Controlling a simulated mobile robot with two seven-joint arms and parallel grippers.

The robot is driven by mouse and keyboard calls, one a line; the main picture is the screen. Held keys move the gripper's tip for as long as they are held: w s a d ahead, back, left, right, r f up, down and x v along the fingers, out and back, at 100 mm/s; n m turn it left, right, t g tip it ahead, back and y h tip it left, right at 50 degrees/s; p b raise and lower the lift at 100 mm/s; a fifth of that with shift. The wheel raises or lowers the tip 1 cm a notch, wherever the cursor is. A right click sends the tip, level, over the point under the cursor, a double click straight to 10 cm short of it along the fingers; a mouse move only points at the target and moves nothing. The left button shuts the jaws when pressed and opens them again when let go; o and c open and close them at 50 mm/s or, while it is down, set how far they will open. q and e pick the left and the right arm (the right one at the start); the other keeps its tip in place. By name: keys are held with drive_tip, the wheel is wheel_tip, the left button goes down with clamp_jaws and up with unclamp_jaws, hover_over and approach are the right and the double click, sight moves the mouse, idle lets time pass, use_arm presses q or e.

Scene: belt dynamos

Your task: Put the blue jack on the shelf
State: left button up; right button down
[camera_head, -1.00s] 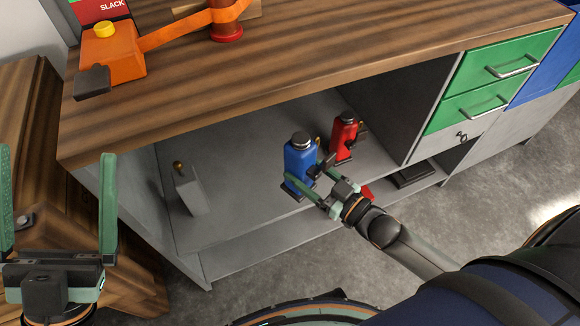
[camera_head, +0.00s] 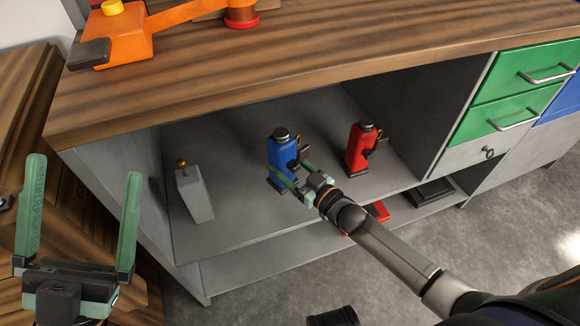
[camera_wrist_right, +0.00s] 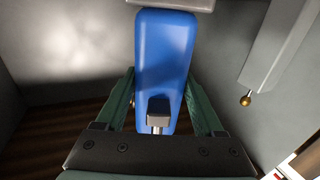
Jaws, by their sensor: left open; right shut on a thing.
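The blue jack (camera_head: 283,153) is upright at the shelf (camera_head: 235,215) inside the workbench, between a grey block and the red jack. I cannot tell whether its base touches the shelf. My right gripper (camera_head: 290,177) is shut on the blue jack. In the right wrist view the blue jack (camera_wrist_right: 165,65) stands between the green fingers of the right gripper (camera_wrist_right: 166,100), its lower end hidden. My left gripper (camera_head: 82,215) is open and empty at the left, outside the workbench.
The red jack (camera_head: 361,147) stands on the shelf to the right. The grey block with a brass knob (camera_head: 196,195) stands to the left. The wooden top (camera_head: 300,60) overhangs the shelf. A lower shelf holds a red thing (camera_head: 377,211) and a dark box (camera_head: 431,191).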

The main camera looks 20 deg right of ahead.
sight(290, 177)
drive_tip(key=shift+w+a+f+b, duration=0.1)
drive_tip(key=shift+w+f+b, duration=0.05)
drive_tip(key=shift+f+b, duration=0.6)
drive_tip(key=shift+w+f+b, duration=0.15)
drive_tip(key=shift+f+b, duration=0.35)
drive_tip(key=shift+f, duration=0.3)
drive_tip(key=shift+r, duration=0.1)
drive_tip(key=shift+c, duration=2.2)
unclamp_jaws()
drive_tip(key=shift+s+f, duration=0.1)
drive_tip(key=shift+f, duration=0.35)
drive_tip(key=o, duration=0.4)
drive_tip(key=shift+o, duration=0.2)
drive_tip(key=shift+r, duration=0.1)
